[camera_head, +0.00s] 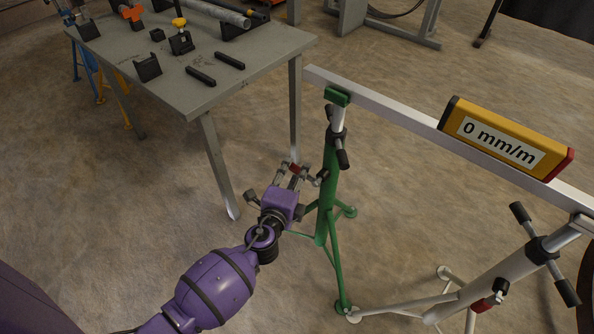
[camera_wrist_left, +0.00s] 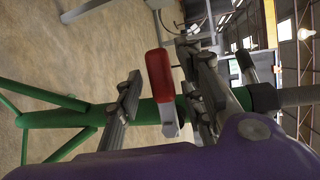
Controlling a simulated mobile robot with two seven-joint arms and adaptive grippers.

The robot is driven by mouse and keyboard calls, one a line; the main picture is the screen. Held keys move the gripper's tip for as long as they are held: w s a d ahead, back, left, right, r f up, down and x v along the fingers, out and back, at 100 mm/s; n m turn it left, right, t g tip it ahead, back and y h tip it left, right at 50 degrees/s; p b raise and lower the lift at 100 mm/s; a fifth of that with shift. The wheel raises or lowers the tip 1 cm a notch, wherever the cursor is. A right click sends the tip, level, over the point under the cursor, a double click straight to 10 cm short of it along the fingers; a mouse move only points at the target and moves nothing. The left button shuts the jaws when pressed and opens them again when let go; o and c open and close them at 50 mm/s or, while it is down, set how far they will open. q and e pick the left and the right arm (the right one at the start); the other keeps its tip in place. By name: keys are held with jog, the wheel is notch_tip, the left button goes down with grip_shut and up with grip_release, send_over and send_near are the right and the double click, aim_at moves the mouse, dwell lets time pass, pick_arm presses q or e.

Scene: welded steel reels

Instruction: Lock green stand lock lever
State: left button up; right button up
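The green stand (camera_head: 328,190) stands upright under one end of a long metal beam. It lies sideways across the left wrist view (camera_wrist_left: 62,118). Its lock lever has a red grip (camera_wrist_left: 159,75) on a pale metal arm; the grip also shows small in the head view (camera_head: 295,168). My left gripper (camera_head: 293,173) is at the stand's left side. In the left wrist view its two fingers (camera_wrist_left: 160,65) are spread, one on each side of the red grip, with a gap visible on the left. Finger contact is hard to judge. My right gripper is out of view.
The beam (camera_head: 400,112) carries a yellow level (camera_head: 508,138) reading 0 mm/m. A grey stand (camera_head: 490,275) with its own red lever (camera_head: 483,304) is at the lower right. A steel table (camera_head: 262,52) with parts stands at the upper left. The floor between is clear.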

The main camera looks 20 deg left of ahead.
pick_arm(q)
jog(key=shift+w+f, duration=0.25)
jog(key=shift+w, duration=0.95)
grip_shut()
